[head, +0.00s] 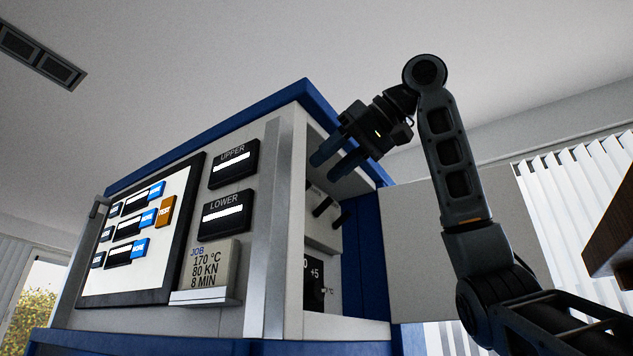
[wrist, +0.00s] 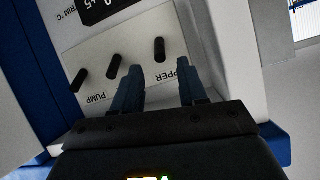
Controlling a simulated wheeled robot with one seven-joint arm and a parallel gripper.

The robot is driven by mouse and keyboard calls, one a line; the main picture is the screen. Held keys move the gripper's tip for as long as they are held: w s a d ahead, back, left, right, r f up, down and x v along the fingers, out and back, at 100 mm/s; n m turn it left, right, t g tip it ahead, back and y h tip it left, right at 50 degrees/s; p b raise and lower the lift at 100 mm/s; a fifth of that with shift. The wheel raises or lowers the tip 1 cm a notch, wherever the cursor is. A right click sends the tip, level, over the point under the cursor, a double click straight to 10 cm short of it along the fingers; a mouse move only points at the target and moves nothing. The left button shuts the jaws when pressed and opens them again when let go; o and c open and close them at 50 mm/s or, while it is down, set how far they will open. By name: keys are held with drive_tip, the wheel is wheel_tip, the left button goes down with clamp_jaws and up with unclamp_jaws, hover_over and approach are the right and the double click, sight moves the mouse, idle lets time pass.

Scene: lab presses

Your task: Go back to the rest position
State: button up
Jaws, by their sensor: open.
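My gripper (head: 338,160) is open and empty, raised at the open right side of the blue and white press cabinet (head: 300,95). Its two dark blue fingers point into the recess there. In the wrist view my gripper (wrist: 165,80) shows its fingers apart, in front of a white panel (wrist: 95,55) with several black levers. The lever between and beyond the fingertips (wrist: 160,50) is near the label ending in "PPER"; another lever (wrist: 114,66) is near "PUMP". I cannot tell whether a finger touches a lever.
The cabinet front carries a screen (head: 135,235), UPPER (head: 234,164) and LOWER (head: 226,213) displays, and a job card (head: 205,268) reading 170 °C, 80 KN, 8 MIN. An open door panel (head: 425,225) stands right of the recess. A brown wooden edge (head: 612,240) juts in at far right.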

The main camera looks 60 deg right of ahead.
drive_tip(key=shift+v, duration=1.05)
